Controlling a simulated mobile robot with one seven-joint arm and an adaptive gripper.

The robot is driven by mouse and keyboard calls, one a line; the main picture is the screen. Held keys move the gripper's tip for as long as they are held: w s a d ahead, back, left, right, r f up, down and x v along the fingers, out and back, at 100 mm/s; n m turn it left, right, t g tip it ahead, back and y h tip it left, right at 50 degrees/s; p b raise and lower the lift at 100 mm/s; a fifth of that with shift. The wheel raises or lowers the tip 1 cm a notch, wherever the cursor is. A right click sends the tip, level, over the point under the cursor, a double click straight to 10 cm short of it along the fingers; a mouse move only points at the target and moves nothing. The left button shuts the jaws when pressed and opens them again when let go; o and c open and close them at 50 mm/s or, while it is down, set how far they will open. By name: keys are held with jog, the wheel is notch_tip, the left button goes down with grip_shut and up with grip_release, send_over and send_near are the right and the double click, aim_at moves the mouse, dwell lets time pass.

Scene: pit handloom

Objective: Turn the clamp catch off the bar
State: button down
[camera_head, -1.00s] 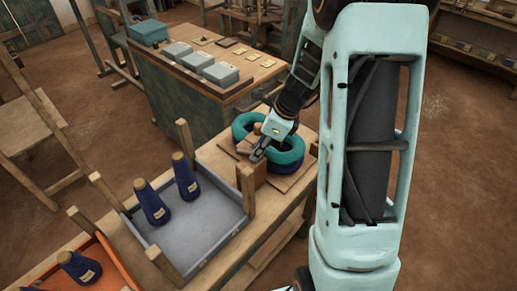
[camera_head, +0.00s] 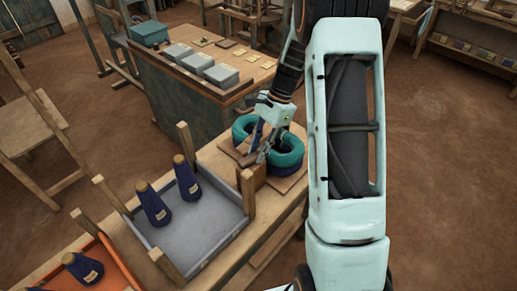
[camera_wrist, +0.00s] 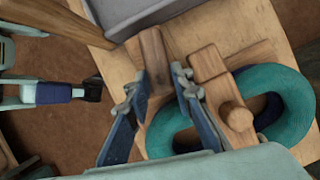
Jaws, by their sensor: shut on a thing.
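My gripper (camera_head: 261,156) points down over the near side of the teal and dark blue yarn rings (camera_head: 290,158). In the wrist view, its two blue fingers (camera_wrist: 160,88) stand on either side of a brown wooden piece (camera_wrist: 153,50), which looks like the clamp catch, and are shut on it. The wooden bar (camera_wrist: 207,67) lies just right of the fingers and leads to a round wooden peg (camera_wrist: 236,116) between the yarn rings. Whether the catch still overlaps the bar is hard to tell, as a finger covers the place between them.
A grey tray (camera_head: 205,238) with wooden corner posts and two dark blue cones (camera_head: 152,204) stands left of the clamp. An orange tray (camera_head: 112,262) lies farther left. A dark cabinet with grey boxes (camera_head: 221,76) stands behind. The wooden bench (camera_head: 288,205) has little free room.

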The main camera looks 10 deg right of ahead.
jog(key=shift+n+g+h, duration=0.3)
jog(key=shift+n, duration=0.8)
jog(key=c, duration=1.7)
grip_release()
jog(key=v, duration=1.2)
jog(key=shift+w, duration=0.1)
